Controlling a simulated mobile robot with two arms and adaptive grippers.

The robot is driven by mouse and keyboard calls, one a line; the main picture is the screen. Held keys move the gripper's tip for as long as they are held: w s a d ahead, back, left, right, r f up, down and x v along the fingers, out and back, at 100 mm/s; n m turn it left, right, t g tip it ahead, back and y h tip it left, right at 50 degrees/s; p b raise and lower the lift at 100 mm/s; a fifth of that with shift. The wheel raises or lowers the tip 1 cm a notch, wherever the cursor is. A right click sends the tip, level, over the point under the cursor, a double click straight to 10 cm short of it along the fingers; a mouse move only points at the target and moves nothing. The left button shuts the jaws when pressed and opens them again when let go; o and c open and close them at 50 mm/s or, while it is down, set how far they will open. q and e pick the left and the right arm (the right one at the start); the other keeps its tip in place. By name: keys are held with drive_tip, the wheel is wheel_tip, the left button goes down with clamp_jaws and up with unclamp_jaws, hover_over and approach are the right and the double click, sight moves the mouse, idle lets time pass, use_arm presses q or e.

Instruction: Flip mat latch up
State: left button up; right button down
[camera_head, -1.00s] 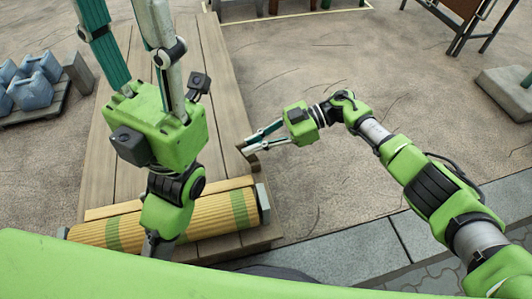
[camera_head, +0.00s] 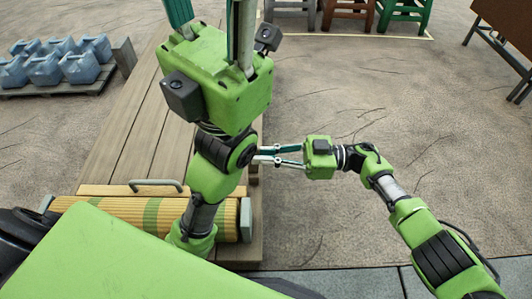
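The rolled yellow mat (camera_head: 125,212) with green bands lies across the near end of the wooden deck. A grey bar handle (camera_head: 157,183) stands on the plank just behind it. A small brown upright piece (camera_head: 254,173) at the deck's right edge may be the latch, but my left arm partly covers it. My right gripper (camera_head: 261,155) points left at that edge, its fingers a little apart, close to the brown piece; contact cannot be told. My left gripper (camera_head: 211,12) is above the deck with fingers spread wide, its tips cut off by the top edge.
The wooden deck (camera_head: 135,125) runs away from me. Blue-grey jugs (camera_head: 85,62) stand on a pallet at the left. Stools (camera_head: 347,12) stand at the back, and a brown table (camera_head: 505,38) at the right. The ground right of the deck is clear.

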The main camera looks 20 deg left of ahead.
drive_tip(key=shift+w, duration=0.1)
drive_tip(key=c, duration=2.1)
unclamp_jaws()
drive_tip(key=shift+c, duration=0.2)
drive_tip(key=v, duration=1.2)
